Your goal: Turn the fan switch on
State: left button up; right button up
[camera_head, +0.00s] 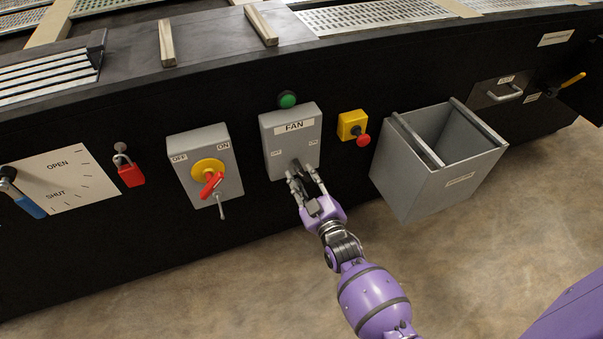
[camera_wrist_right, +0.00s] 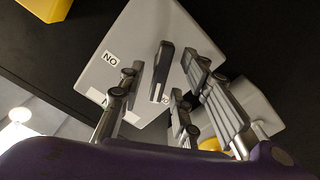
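The grey fan switch box (camera_head: 290,133) with a FAN label is mounted on the black panel, and it also shows in the right wrist view (camera_wrist_right: 148,30). Its dark lever (camera_wrist_right: 162,70) sticks out from the lower part of the box. My right gripper (camera_head: 302,179) is in front of the box, with its fingers apart on either side of the lever. In the right wrist view, gaps show between the lever and the fingers. The small labels beside the lever are partly hidden, and I cannot tell which one the lever points to. My left gripper is out of view.
Left of the fan box is an OFF/ON box with a red and yellow rotary handle (camera_head: 209,180), then a red padlock (camera_head: 130,174). To the right are a yellow box with a red button (camera_head: 352,126) and an open grey bin (camera_head: 424,184). A green button (camera_head: 287,99) is above.

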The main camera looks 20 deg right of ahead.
jog(key=shift+w, duration=1.05)
jog(key=shift+c, duration=0.3)
grip_shut()
